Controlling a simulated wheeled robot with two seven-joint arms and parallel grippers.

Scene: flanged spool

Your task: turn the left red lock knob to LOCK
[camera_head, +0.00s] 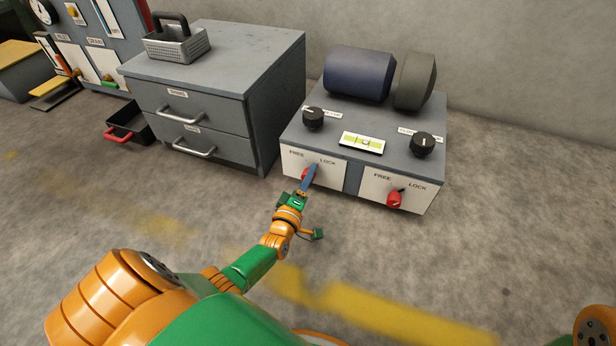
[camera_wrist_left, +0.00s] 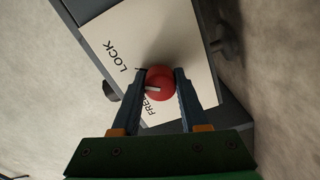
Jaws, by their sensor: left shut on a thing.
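The left red lock knob (camera_head: 304,175) is on the left white plate (camera_head: 330,176) of the grey machine's front, below the words FREE and LOCK. It also shows in the left wrist view (camera_wrist_left: 162,80), round and red, with a white mark on its lower left side, nearer to the word FREE than to LOCK. My left gripper (camera_head: 310,173) is shut on this knob, with one finger on each side of it in the left wrist view (camera_wrist_left: 161,88). In the head view the fingers hide part of the knob. My right gripper is out of view.
A second red knob (camera_head: 394,200) is on the right plate. Two black knobs (camera_head: 314,118) (camera_head: 423,143) and a level gauge (camera_head: 362,143) are on top, before a dark blue roller (camera_head: 359,73). A grey drawer cabinet (camera_head: 262,130) stands left. The floor in front is clear.

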